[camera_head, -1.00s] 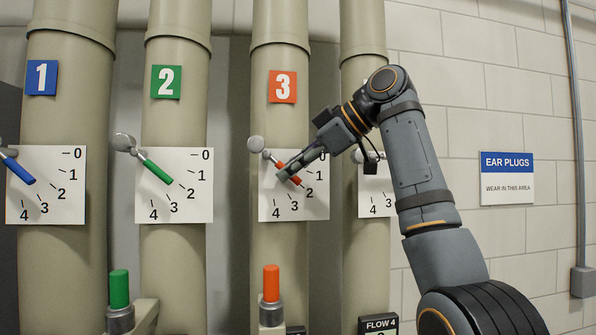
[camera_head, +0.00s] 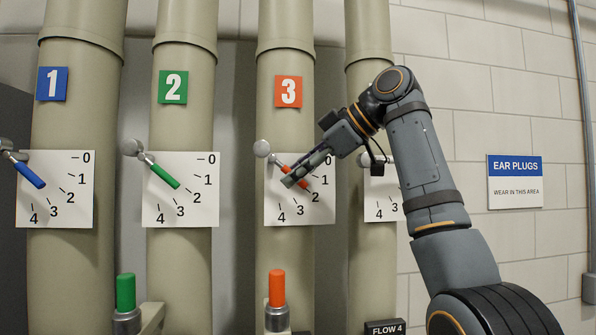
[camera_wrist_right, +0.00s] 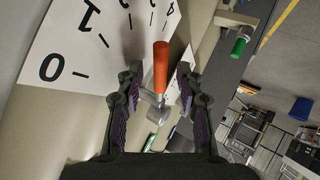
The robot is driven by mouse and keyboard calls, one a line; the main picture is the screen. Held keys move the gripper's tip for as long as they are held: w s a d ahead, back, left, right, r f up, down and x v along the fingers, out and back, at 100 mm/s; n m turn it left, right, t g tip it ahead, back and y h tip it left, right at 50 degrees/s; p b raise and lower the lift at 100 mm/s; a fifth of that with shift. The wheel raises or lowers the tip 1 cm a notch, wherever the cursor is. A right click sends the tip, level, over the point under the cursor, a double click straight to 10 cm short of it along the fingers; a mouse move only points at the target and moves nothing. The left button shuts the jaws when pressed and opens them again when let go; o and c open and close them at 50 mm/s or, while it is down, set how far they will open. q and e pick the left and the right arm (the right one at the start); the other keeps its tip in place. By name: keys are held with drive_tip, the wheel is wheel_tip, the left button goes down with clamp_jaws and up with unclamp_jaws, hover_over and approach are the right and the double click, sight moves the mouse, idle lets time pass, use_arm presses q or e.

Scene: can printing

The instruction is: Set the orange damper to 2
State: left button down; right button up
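The orange damper handle (camera_head: 284,169) sits on a grey pivot in front of a white 0–4 scale plate (camera_head: 275,212) on pipe 3. It slants down to the right, roughly toward the 2; its end is partly covered by my gripper. My right gripper (camera_head: 292,182) is at the handle's end. In the right wrist view, my open fingers (camera_wrist_right: 159,76) stand either side of the orange handle (camera_wrist_right: 161,63), with a gap visible on both sides. The plate's 0 and 1 show at the left there. My left gripper is not in view.
A blue handle (camera_head: 30,175) and a green handle (camera_head: 164,176) stand at the pipes to the left. An upright orange-topped fitting (camera_head: 277,288) is below the orange damper, and a green one (camera_head: 126,292) is further left. Another scale plate (camera_head: 385,208) is partly behind my arm.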

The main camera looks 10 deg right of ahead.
drive_tip(key=v, duration=1.2)
drive_tip(key=shift+w+a, duration=0.1)
drive_tip(key=shift+w, duration=0.05)
